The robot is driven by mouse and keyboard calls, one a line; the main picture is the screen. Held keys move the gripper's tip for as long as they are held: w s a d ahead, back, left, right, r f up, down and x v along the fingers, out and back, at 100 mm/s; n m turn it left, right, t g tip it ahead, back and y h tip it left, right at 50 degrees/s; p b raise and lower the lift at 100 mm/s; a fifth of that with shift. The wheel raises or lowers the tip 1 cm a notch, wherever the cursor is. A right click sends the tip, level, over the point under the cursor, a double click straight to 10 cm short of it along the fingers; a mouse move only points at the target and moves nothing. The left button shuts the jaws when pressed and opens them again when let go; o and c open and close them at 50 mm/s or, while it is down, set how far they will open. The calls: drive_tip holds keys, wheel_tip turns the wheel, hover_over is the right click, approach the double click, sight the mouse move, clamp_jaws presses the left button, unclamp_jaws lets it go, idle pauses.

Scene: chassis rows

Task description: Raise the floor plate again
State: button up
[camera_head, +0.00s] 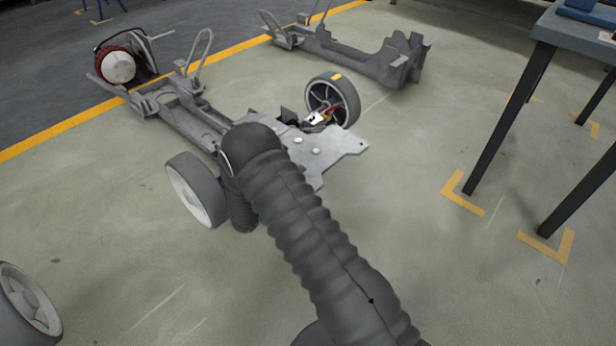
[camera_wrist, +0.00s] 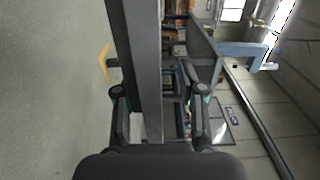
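The pale grey floor plate (camera_head: 340,144), with several round studs, sits at the near end of the closest chassis in the head view, between two wheels. My dark ribbed arm covers part of it and hides my gripper there. In the wrist view my gripper (camera_wrist: 160,100) is open, with one finger on each side of a long grey bar (camera_wrist: 138,60). The bar lies close to the left finger, and a gap shows on the right.
A second chassis (camera_head: 365,62) lies behind. One wheel (camera_head: 196,190) stands left of my arm, another (camera_head: 333,98) beyond the plate. A table (camera_head: 575,35) with dark legs stands at the right. Open floor lies between the plate and the table.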

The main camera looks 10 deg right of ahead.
drive_tip(key=shift+s+a, duration=0.25)
drive_tip(key=shift+a, duration=0.25)
drive_tip(key=v, duration=1.1)
drive_tip(key=shift+s+d, duration=0.1)
